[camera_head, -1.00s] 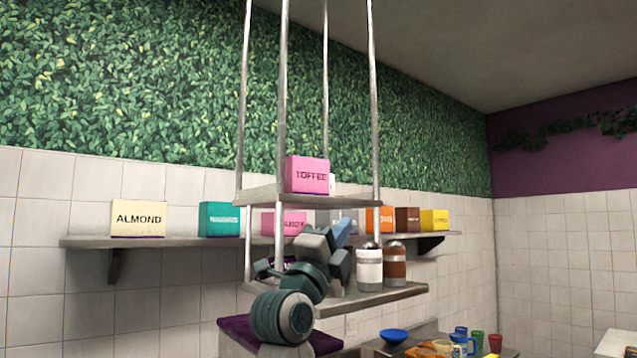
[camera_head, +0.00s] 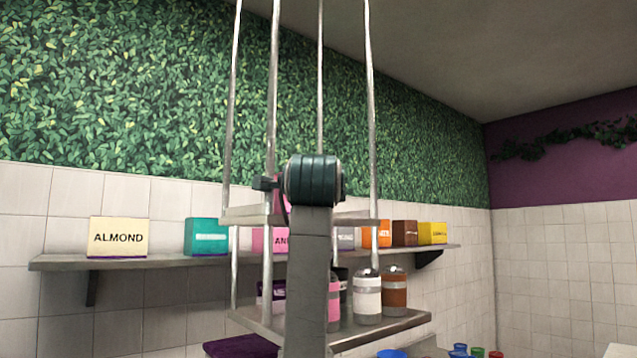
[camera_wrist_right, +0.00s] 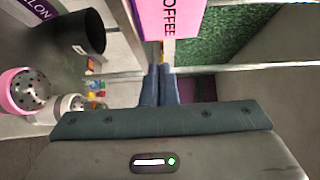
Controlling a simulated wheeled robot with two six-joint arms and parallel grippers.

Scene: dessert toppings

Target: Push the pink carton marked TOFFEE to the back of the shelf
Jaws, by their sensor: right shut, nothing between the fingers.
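The pink TOFFEE carton (camera_wrist_right: 168,20) fills the top middle of the right wrist view, its lettering turned sideways and its edge cut off. In the head view my right arm covers nearly all of it; only a pink sliver (camera_head: 281,192) shows left of my wrist joint. It sits on the upper board (camera_head: 355,217) of the hanging shelf. My right gripper (camera_wrist_right: 159,72) is shut and empty, its fingertips beside the carton in the wrist view; I cannot tell whether they touch it. In the head view the fingers are hidden behind my arm. My left gripper is not in view.
Thin metal posts (camera_head: 371,120) frame the hanging shelf. Its lower board (camera_head: 385,326) holds jars, including a white one (camera_head: 367,297) and a brown one (camera_head: 394,292). A wall shelf (camera_head: 150,262) behind carries several cartons, including ALMOND (camera_head: 118,237).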

